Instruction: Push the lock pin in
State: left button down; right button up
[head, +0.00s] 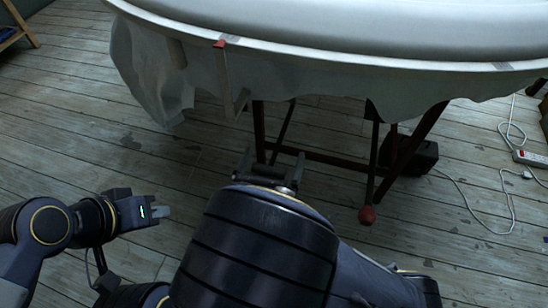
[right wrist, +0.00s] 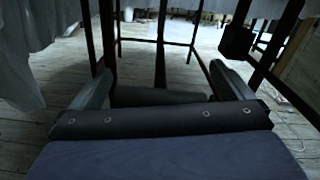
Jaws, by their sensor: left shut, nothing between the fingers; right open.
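A large white round basin (head: 360,45) stands on a dark frame. A small red piece (head: 219,43) sits at its rim, above a pale strip that hangs down. A dark rod below the basin ends in a red knob (head: 367,214). I cannot tell which of these, if any, is the lock pin. My right gripper (head: 270,166) is open and empty, low in front of the frame; its spread fingers also show in the right wrist view (right wrist: 164,82). The red knob is to its right, apart from it. My left gripper (head: 161,212) is shut and empty over the floor at left.
Dark legs and crossbars (head: 330,162) stand beyond my right gripper. White cloth (head: 150,80) hangs under the rim. A black box (head: 415,155) stands behind the legs. A power strip (head: 530,158) and cables lie at right. The plank floor at left is clear.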

jog(key=shift+w+d, duration=0.2)
jog(key=shift+w, duration=0.3)
jog(key=shift+c, duration=0.3)
jog(key=c, duration=1.2)
notch_tip(320, 180, up, 5)
jog(key=p, duration=0.4)
jog(key=shift+f+p, duration=0.1)
jog(key=shift+p, duration=0.25)
jog(key=shift+f, duration=0.1)
jog(key=o, duration=1.3)
jog(key=shift+c, duration=0.2)
jog(key=shift+s, duration=0.1)
